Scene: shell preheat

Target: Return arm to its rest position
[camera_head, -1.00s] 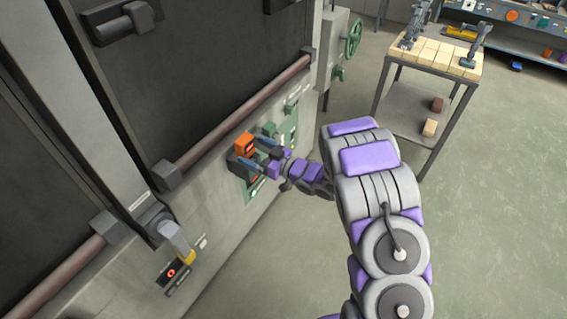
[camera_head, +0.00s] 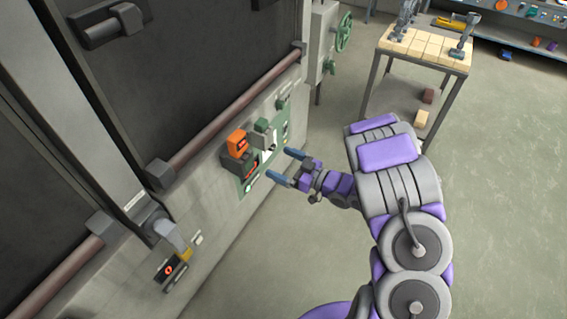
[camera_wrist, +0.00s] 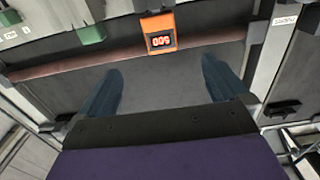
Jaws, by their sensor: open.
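My gripper (camera_head: 283,167) is open and empty in the head view, with its two blue fingers apart. It is a short way off the front of the large grey furnace, to the right of the orange device (camera_head: 237,142) on the green panel (camera_head: 251,182). In the wrist view both fingers (camera_wrist: 163,92) are spread with nothing between them. The orange device with its lit display (camera_wrist: 159,40) shows beyond them in that view. My arm is bent and extends from the lower right of the head view.
A grey-green switch block (camera_head: 264,133) sits beside the orange device. Lower left is a lever with a yellow part (camera_head: 184,254). A cart with pale bricks (camera_head: 424,46) stands at the upper right, with a shelf behind. The floor at right is clear.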

